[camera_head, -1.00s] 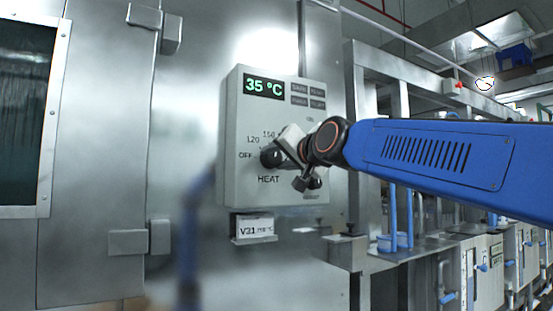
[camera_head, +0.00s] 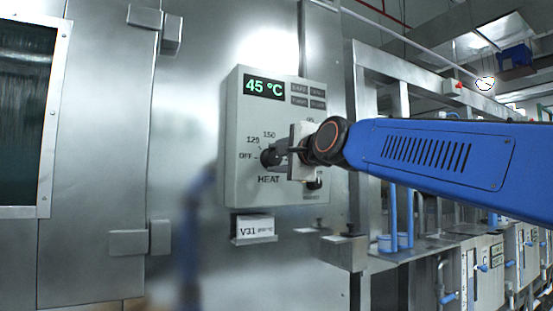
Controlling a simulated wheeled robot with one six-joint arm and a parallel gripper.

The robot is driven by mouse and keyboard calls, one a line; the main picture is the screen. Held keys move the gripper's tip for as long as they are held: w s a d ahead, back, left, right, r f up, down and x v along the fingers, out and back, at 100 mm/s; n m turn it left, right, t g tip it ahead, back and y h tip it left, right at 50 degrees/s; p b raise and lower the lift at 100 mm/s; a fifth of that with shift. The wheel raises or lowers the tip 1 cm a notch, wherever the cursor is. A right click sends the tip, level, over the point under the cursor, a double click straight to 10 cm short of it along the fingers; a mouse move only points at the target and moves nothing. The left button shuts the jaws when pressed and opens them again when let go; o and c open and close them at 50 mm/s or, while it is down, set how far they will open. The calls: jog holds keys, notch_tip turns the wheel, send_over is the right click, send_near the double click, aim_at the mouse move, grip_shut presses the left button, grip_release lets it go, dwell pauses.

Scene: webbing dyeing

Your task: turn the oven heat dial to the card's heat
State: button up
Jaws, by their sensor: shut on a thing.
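The oven heat dial (camera_head: 268,158) is a dark round knob marked HEAT on the grey control box (camera_head: 240,185). Labels OFF, 120 and 150 show around its left and top; other marks are hidden behind my gripper. My gripper (camera_head: 282,153) comes from the right and is shut on the dial. The green display (camera_head: 264,87) reads 45 °C. The white card (camera_head: 255,227) below the box reads V31, with a smaller temperature that is too blurred to read surely. The dial's pointer is hard to make out.
The steel oven door with a dark window (camera_head: 25,110) is at the left. A small black knob (camera_head: 314,184) sits just below my gripper. A steel frame and a ledge with blue pipes (camera_head: 393,215) stand at the right.

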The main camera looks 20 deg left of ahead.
jog(key=m, duration=0.5)
jog(key=shift+f+m, duration=0.15)
jog(key=shift+m, duration=0.25)
dwell(0.4)
jog(key=o, duration=1)
jog(key=shift+o, duration=0.2)
jog(key=shift+d, duration=0.1)
jog(key=shift+s+d, duration=0.4)
jog(key=v, duration=1.6)
